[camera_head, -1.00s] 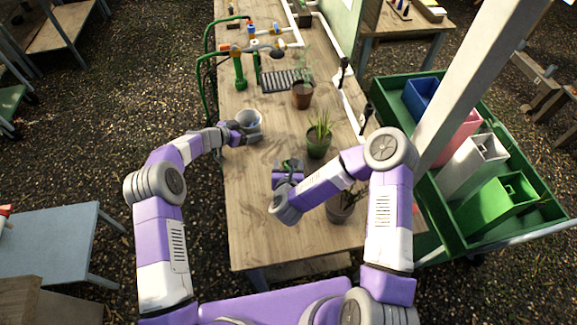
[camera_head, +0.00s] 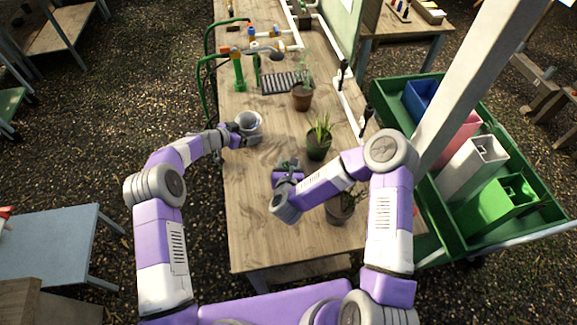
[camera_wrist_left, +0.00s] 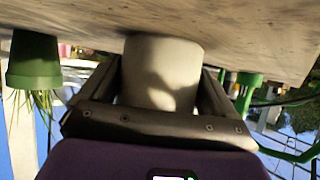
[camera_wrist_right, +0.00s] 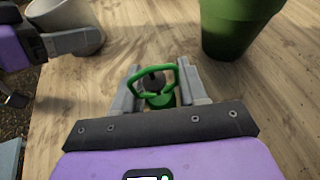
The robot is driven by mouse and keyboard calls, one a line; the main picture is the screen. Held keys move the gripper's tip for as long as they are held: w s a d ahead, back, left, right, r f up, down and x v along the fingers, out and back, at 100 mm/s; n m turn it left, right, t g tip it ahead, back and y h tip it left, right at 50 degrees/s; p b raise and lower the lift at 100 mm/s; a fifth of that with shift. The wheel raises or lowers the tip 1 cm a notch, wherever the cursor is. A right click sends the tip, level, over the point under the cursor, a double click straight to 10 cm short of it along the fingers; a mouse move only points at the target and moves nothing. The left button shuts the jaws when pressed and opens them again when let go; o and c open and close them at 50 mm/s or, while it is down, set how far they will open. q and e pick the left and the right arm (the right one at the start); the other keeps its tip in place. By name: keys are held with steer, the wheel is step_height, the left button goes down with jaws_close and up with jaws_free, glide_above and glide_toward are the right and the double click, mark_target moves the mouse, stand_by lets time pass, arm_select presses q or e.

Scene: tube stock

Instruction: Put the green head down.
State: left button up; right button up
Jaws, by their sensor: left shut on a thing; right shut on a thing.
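The green head (camera_wrist_right: 158,98), with a green loop and a dark middle, is between the fingers of my right gripper (camera_wrist_right: 152,90) in the right wrist view. In the head view my right gripper (camera_head: 288,166) is low over the near middle of the bench, and the head is mostly hidden. I cannot tell whether the head touches the wood. My left gripper (camera_head: 238,131) is shut on a pale grey pot (camera_head: 250,128) at the bench's left edge. In the left wrist view this pot (camera_wrist_left: 160,75) fills the space between the fingers.
A green pot with a grassy plant (camera_head: 318,145) stands just right of my right gripper. A brown potted plant (camera_head: 341,210) is partly behind my right arm. A terracotta pot (camera_head: 302,98) and a black tray (camera_head: 285,83) are farther back. Bare wood (camera_head: 255,205) lies in front.

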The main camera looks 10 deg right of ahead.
step_height(320, 180, up, 10)
steer(key=shift+f, duration=0.1)
steer(key=shift+w, duration=0.1)
stand_by(0.3)
steer(key=w+a+r+n+y, duration=0.3)
steer(key=w+a, duration=0.1)
steer(key=w, duration=0.2)
steer(key=w+a+r+n+g+y, duration=0.1)
steer(key=w+a+r+n+y, duration=0.1)
steer(key=w+a+n+y, duration=0.3)
steer(key=w+a+r+n+y, duration=0.1)
steer(key=w+a+r+y, duration=0.15)
steer(key=w, duration=0.55)
steer(key=shift+g, duration=0.3)
steer(key=shift+s+f, duration=0.15)
steer(key=shift+f, duration=4.45)
